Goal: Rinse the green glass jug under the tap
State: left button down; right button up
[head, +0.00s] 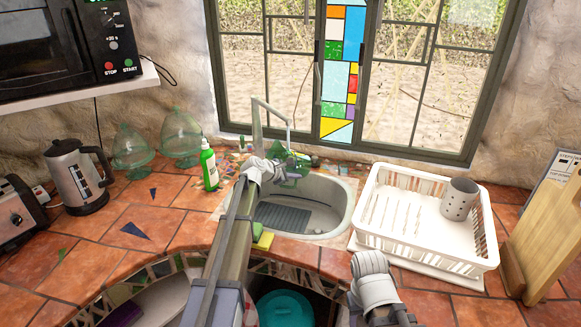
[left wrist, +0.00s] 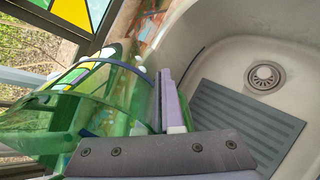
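The green glass jug (head: 294,164) is over the back of the sink (head: 338,190), close below the spout end of the thin metal tap (head: 273,108). My left gripper (head: 290,180) reaches over the sink and meets the jug. In the left wrist view the jug (left wrist: 112,100) lies tilted across the left side, against my left gripper's finger (left wrist: 170,100), and looks held. The other finger is mostly hidden. No water stream can be made out. My right gripper (head: 373,280) is low in front of the counter, its fingers not clear.
A white dish rack (head: 420,258) with a grey utensil holder (head: 459,199) stands right of the sink. A green soap bottle (head: 209,166) stands left, and a yellow-green sponge (head: 263,240) lies on the front rim. The drain (left wrist: 265,76) is clear.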

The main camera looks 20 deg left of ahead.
pick_arm(q)
jog(key=shift+a, duration=0.1)
dwell(0.4)
jog(key=s+d, duration=0.1)
jog(key=s, duration=0.9)
jog(key=shift+s+d, duration=0.2)
dwell(0.7)
jog(key=s+r+p, duration=0.3)
jog(key=s, duration=0.1)
jog(key=shift+d, duration=0.3)
jog(key=shift+a, duration=0.1)
